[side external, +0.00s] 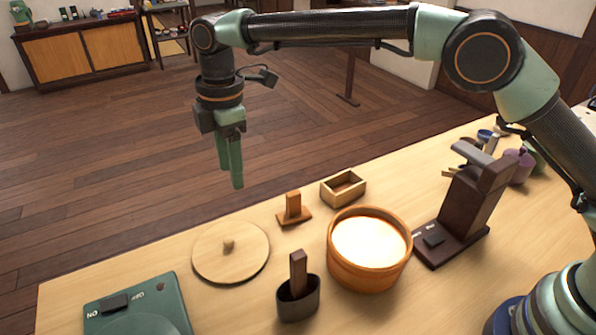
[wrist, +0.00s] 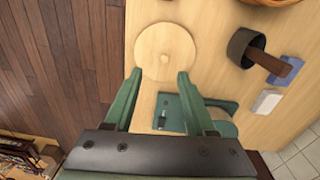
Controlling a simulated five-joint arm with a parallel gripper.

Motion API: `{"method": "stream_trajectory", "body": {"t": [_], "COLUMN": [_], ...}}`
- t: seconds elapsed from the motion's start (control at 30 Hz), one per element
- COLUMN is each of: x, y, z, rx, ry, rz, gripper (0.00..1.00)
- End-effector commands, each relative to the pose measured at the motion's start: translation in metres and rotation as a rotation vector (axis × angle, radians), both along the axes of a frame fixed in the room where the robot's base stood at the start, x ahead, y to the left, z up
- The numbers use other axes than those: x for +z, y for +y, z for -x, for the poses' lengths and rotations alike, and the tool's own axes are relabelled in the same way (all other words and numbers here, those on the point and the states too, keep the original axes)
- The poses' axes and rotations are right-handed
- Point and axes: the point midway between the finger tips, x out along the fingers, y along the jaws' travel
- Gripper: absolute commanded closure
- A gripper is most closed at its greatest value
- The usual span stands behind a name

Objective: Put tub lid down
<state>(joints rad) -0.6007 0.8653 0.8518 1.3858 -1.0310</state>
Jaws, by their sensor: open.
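The tub lid (side external: 231,258) is a round, pale wooden disc with a small knob, lying flat on the table. It also shows in the wrist view (wrist: 148,58), ahead of the fingertips. The round wooden tub (side external: 352,266) stands open to its right, with white contents level near the rim. My gripper (side external: 234,180) is raised above the table, apart from the lid and pointing down. In the wrist view its two green fingers (wrist: 160,76) are spread with nothing between them.
A green device (side external: 165,300) with a black switch lies at the front left. A dark cup (side external: 312,303) holding a wooden handle, a small wooden stand (side external: 294,212), an open wooden box (side external: 336,197) and a dark brown device (side external: 455,232) surround the tub.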

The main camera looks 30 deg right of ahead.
Motion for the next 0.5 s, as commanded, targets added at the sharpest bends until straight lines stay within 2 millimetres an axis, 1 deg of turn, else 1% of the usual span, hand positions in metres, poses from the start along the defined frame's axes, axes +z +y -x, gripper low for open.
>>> {"method": "stream_trajectory", "body": {"t": [0.03, 0.17, 0.2, 0.27, 0.3, 0.37, 0.5], "x": [0.018, 0.053, 0.062, 0.075, 0.083, 0.093, 0.110], "y": [-0.017, -0.063, -0.078, -0.099, -0.114, -0.135, -0.182], "z": [-0.003, -0.003, -0.001, 0.004, 0.008, 0.016, 0.041], "rx": [-0.067, -0.262, -0.323, -0.412, -0.473, -0.560, -0.767], "ry": [-0.020, -0.060, -0.072, -0.091, -0.104, -0.122, -0.164], "rz": [-0.015, -0.051, -0.063, -0.081, -0.095, -0.114, -0.162], "gripper": [0.44, 0.44, 0.44, 0.44, 0.44, 0.44, 0.44]}}
